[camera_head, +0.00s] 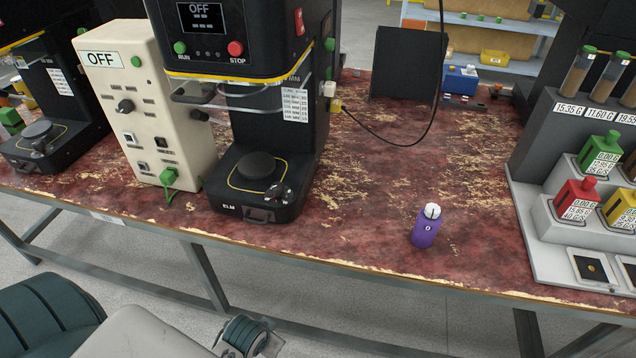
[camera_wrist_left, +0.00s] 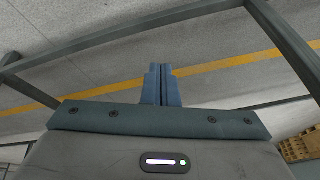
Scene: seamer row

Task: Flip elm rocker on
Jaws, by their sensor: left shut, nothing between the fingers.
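The black machine (camera_head: 272,120) labelled ELM stands on the worn red bench left of centre, and its screen (camera_head: 201,17) reads OFF. A green RUN button and a red STOP button sit below the screen. A small red switch (camera_head: 299,21) is on the upper right of its housing; it may be the rocker, but I cannot tell its position. My left gripper (camera_wrist_left: 161,72) is shut and empty in the left wrist view, above the floor. My left arm shows low in the head view, with no fingertips visible. My right gripper is not in view.
A cream control box (camera_head: 148,105) reading OFF stands close left of the machine. A purple bottle (camera_head: 427,226) stands near the bench's front edge. A black cable hangs at the machine's right. A rack (camera_head: 565,235) with coloured bottles is at far right. The bench between is mostly clear.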

